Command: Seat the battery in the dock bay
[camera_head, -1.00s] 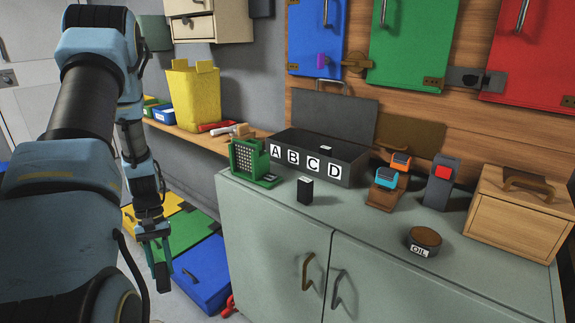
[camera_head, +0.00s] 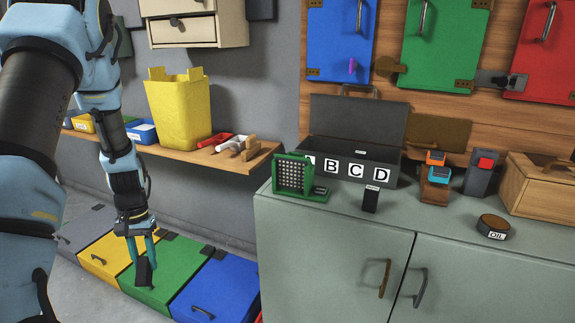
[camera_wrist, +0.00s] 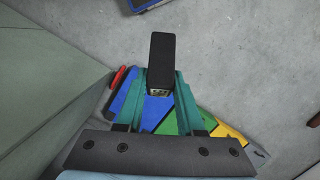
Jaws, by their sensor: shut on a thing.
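My gripper (camera_head: 141,246) hangs low at the left in the head view, over the floor boxes and well left of the counter. Its teal fingers are shut on a black block (camera_head: 144,272), which looks like the battery. The wrist view shows this block (camera_wrist: 176,60) between the fingertips (camera_wrist: 174,88), with a small light-coloured patch at its near end. Another small black block with a pale top (camera_head: 371,199) stands upright on the counter. A green perforated holder (camera_head: 293,176) with a low slotted foot stands left of it. I cannot tell for sure which thing is the dock bay.
A wooden shelf (camera_head: 185,150) runs left. Coloured boxes (camera_head: 165,275) line the floor.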

